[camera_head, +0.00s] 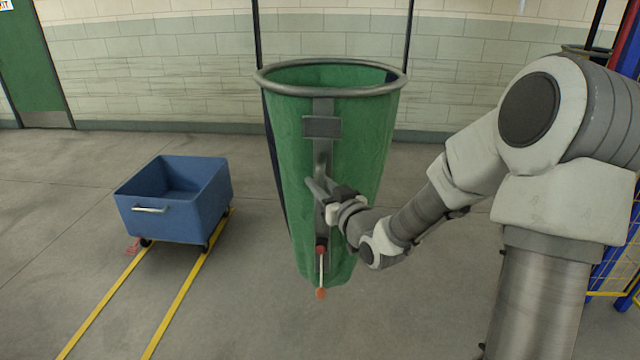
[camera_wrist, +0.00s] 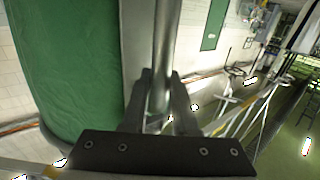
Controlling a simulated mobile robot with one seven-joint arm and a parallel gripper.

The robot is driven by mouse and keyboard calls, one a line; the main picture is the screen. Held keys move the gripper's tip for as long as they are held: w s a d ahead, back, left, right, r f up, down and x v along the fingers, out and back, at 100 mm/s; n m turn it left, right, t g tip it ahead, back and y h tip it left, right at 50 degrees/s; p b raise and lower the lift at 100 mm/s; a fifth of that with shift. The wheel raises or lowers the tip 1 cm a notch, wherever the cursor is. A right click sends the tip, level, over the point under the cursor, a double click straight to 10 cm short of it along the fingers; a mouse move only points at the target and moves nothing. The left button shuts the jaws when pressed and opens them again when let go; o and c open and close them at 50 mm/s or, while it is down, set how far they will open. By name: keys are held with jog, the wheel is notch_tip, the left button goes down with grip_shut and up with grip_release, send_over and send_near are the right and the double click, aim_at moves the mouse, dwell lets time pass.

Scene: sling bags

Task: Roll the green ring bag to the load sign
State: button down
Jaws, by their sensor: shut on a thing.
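The green ring bag (camera_head: 350,145) hangs upright in the middle of the head view, open at the top under a grey ring (camera_head: 330,91). A grey strip with a plate and a handle bar (camera_head: 315,188) runs down its front. I cannot make out a load sign in either view.
A blue wheeled cart (camera_head: 175,215) stands on the floor left of the bag, at the end of two yellow floor lines (camera_head: 186,290). A short cord with a red knob (camera_head: 321,293) hangs from the bag. A blue post (camera_head: 625,45) stands at the far right.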

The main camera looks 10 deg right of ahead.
jog(key=shift+w+a+b, duration=0.2)
jog(key=shift+a+b, duration=0.2)
jog(key=shift+a, duration=0.2)
jog(key=shift+w+a+b, duration=0.2)
jog(key=shift+a+b, duration=0.15)
jog(key=shift+a, duration=0.25)
jog(key=c, duration=0.7)
grip_release()
jog(key=shift+s, duration=0.1)
